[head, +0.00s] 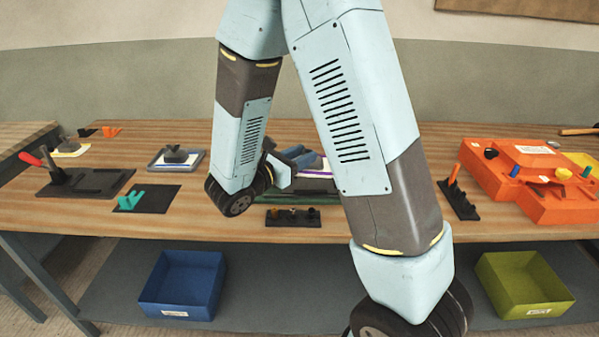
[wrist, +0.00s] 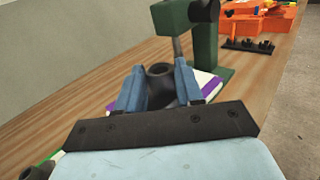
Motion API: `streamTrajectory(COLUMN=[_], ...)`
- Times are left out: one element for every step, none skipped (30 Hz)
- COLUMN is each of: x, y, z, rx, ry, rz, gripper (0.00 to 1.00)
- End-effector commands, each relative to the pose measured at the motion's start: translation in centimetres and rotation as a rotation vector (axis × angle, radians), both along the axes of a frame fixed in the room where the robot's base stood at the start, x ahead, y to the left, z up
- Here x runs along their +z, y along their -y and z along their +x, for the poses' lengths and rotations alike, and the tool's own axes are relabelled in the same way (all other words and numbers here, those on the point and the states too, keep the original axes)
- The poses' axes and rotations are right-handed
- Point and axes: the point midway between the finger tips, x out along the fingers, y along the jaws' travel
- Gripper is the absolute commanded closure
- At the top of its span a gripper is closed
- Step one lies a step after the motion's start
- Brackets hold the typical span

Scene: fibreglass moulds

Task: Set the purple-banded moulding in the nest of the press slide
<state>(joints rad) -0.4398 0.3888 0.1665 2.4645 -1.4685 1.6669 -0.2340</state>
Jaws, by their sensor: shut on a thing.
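The purple-banded moulding is a white plate with a purple edge (wrist: 206,84) and a dark round knob (wrist: 160,86). My gripper (wrist: 158,88) has blue fingers shut on that knob, one on each side. In the head view my gripper (head: 292,158) is mostly behind my arm, and a strip of the white and purple moulding (head: 321,164) shows beside it. The press (wrist: 178,18) has a green upright with a dark rod, just beyond the moulding. Its green base (wrist: 223,78) shows at the moulding's right edge. The nest is hidden, so I cannot tell whether the moulding sits in it.
A toggle clamp with a red handle (head: 50,160), a yellow-banded moulding (head: 70,149) and a grey tray (head: 160,164) with a knobbed piece stand at left. An orange fixture (head: 530,165) fills the right. A small black peg rack (head: 280,217) lies at the front edge.

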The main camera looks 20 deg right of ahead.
Motion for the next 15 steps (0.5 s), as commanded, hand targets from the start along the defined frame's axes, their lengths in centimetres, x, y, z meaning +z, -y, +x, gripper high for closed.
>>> streamTrajectory(x=[-0.5, -0.8, -1.1, -1.4, -1.7, -2.0, -2.4, -2.9, -3.4, -3.8, -4.2, -4.7, -5.0, -5.3, -5.7], y=[0.2, 0.4, 0.5, 0.6, 0.8, 0.9, 1.0, 1.0, 1.1, 1.2, 1.3, 1.3, 1.4, 1.4, 1.5], z=[1.1, 1.6, 2.4, 3.0, 3.6, 4.4, 4.7, 4.9, 5.4, 5.7, 6.0, 6.4, 6.7, 6.9, 7.2], rx=[-0.003, -0.003, -0.002, -0.002, -0.003, -0.002, -0.001, -0.001, -0.001, -0.001, -0.001, 0.0, 0.0, 0.0, -0.001], ry=[0.0, -0.001, 0.0, 0.0, -0.001, 0.0, -0.001, -0.003, -0.002, -0.002, -0.001, -0.001, -0.002, -0.002, -0.001], rz=[0.0, 0.0, 0.0, 0.0, 0.0, -0.001, -0.002, -0.001, -0.001, -0.001, 0.0, -0.002, -0.001, -0.001, 0.0], gripper=[1.0, 1.0, 1.0, 1.0, 1.0, 1.0, 1.0, 1.0, 1.0, 1.0, 1.0, 1.0, 1.0, 1.0, 1.0])
